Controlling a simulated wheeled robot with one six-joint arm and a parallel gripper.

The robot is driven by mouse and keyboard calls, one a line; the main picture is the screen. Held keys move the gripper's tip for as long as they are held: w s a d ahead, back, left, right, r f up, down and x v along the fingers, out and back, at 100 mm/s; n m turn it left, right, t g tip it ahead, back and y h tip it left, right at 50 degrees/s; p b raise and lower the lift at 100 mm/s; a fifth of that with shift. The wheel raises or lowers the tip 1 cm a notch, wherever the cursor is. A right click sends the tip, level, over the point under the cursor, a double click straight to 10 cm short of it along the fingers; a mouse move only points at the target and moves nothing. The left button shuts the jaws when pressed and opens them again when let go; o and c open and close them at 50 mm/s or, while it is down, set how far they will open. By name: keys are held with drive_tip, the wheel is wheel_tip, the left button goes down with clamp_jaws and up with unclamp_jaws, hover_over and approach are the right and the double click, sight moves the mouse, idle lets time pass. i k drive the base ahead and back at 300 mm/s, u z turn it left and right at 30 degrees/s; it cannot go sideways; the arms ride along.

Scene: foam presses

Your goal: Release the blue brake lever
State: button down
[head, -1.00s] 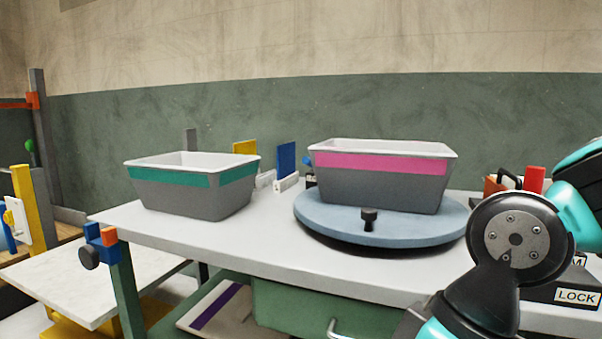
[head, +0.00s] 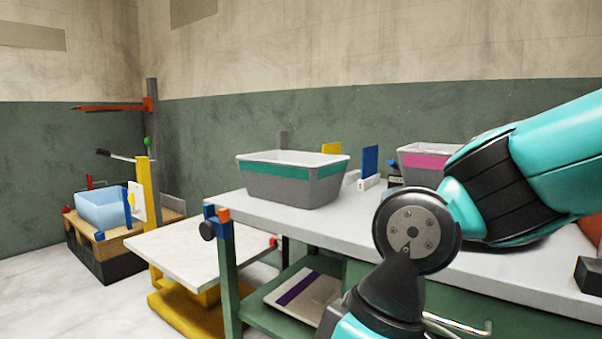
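Which part is the blue brake lever I cannot tell for certain. An upright blue plate (head: 370,160) stands on a white base at the back of the grey table (head: 225,203), beside a yellow plate (head: 330,148). A blue and orange fitting with a dark knob (head: 215,222) sits at the table's near left corner. Another slim blue part (head: 135,202) shows at the yellow post (head: 150,200) on the left. My arm crosses the right side and hides part of the table. My gripper is out of view.
A teal-banded bin (head: 290,187) and a pink-banded bin (head: 420,160) stand on the table. A low white platform (head: 185,248) on a yellow base is at its left. A light blue bin (head: 103,209) rests on a pallet farther left. The floor at front left is clear.

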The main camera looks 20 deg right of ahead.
sight(390, 162)
drive_tip(key=u, duration=1.5)
drive_tip(key=i, duration=2.9)
drive_tip(key=z, duration=3.55)
